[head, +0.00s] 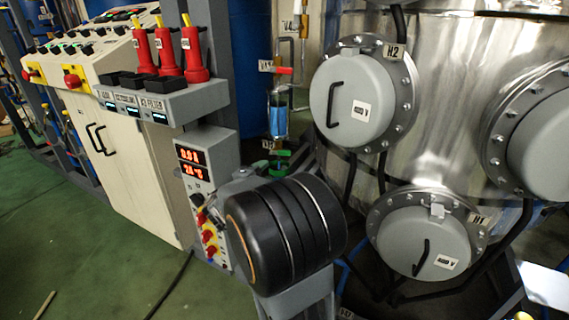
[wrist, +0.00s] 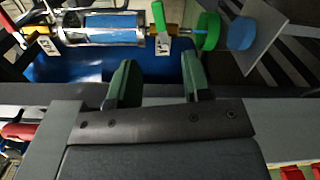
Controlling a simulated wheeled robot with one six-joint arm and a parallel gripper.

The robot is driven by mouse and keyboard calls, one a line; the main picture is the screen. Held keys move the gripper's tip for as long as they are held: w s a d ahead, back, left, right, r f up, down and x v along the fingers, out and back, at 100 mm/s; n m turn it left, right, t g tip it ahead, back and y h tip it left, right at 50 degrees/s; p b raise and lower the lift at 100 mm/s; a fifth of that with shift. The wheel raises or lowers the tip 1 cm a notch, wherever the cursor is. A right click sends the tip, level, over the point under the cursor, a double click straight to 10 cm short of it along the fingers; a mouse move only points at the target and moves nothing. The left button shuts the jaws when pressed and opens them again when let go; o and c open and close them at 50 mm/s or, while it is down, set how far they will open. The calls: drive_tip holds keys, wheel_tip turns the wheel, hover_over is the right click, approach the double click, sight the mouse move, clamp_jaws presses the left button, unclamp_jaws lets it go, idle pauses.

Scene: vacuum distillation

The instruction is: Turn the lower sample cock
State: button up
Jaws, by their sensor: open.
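The lower sample cock has a green lever (wrist: 158,17) and a brass body, and its white tag hangs beside it in the wrist view. In the head view its green lever (head: 281,153) shows just below the glass sample vessel (head: 278,116). The vessel with blue inside (wrist: 100,28) lies to the left of the cock in the wrist view. My gripper (wrist: 160,76) is open and empty, its two dark green fingers apart and pointing toward the cock. The lever is beyond the fingertips, roughly between them, and appears untouched. In the head view my black arm link hides the gripper.
A red-handled upper cock (head: 283,70) sits above the vessel. A green ring (wrist: 208,30) and a blue round part (wrist: 240,33) lie beyond the cock. A grey panel with red displays (head: 192,157) and a steel tank (head: 450,130) flank the area.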

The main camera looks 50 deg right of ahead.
sight(284, 154)
drive_tip(key=x, duration=1.3)
drive_tip(key=shift+w+d, duration=0.2)
drive_tip(key=shift+d, duration=0.1)
drive_tip(key=shift+c, duration=0.3)
clamp_jaws()
